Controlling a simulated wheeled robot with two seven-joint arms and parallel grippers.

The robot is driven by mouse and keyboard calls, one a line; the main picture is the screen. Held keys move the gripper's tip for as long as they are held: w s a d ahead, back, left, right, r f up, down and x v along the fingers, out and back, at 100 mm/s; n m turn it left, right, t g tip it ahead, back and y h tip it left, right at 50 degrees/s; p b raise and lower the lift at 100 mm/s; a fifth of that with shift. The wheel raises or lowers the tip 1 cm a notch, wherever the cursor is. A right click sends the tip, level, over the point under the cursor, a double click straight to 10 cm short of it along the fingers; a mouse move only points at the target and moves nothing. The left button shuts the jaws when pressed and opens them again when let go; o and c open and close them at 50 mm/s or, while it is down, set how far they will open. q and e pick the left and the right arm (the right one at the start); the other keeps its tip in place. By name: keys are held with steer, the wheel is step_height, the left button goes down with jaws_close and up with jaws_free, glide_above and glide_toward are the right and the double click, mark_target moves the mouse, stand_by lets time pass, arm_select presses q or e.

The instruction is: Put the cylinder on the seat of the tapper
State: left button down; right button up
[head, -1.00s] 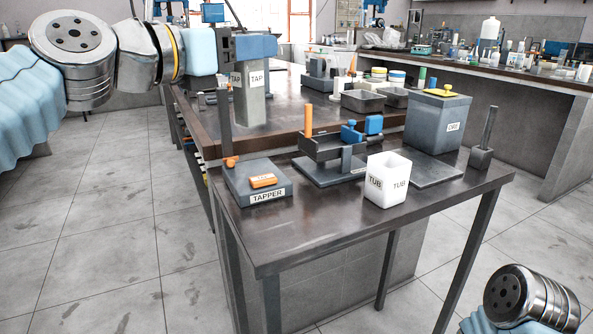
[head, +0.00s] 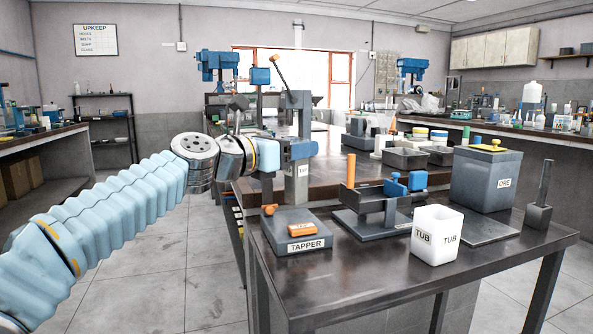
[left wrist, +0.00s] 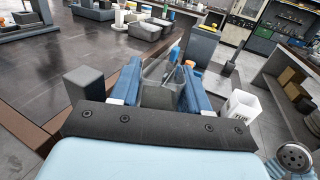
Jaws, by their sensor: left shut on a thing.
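The tapper (head: 285,240) is a grey base at the left of the near table in the head view, with an orange piece (head: 301,229) on top and an orange knob (head: 269,210) at its back left corner. My left gripper (head: 302,150) is above and behind the tapper in the head view, in front of a grey post. In the left wrist view its blue fingers (left wrist: 163,88) are shut on a greyish, partly see-through shape, apparently the cylinder (left wrist: 155,72). The cylinder's lower end is hidden. My right gripper is out of view.
A grey post labelled TAP (head: 298,115) stands behind the tapper. To the right are a stand with an orange rod (head: 351,180), a white tub (head: 436,236) and a grey ore bin (head: 487,182).

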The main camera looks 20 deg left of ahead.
mark_target(295, 164)
arm_select(q)
step_height(295, 164, down, 3)
steer(key=shift+f+b, duration=0.2)
steer(key=shift+b, duration=0.85)
steer(key=shift+r, duration=0.15)
steer(key=c, duration=0.8)
jaws_free()
steer(key=shift+a, duration=0.15)
steer(key=b+v, duration=0.2)
steer(key=v, duration=0.9)
steer(key=shift+s+a, duration=0.2)
steer(key=shift+s, duration=0.15)
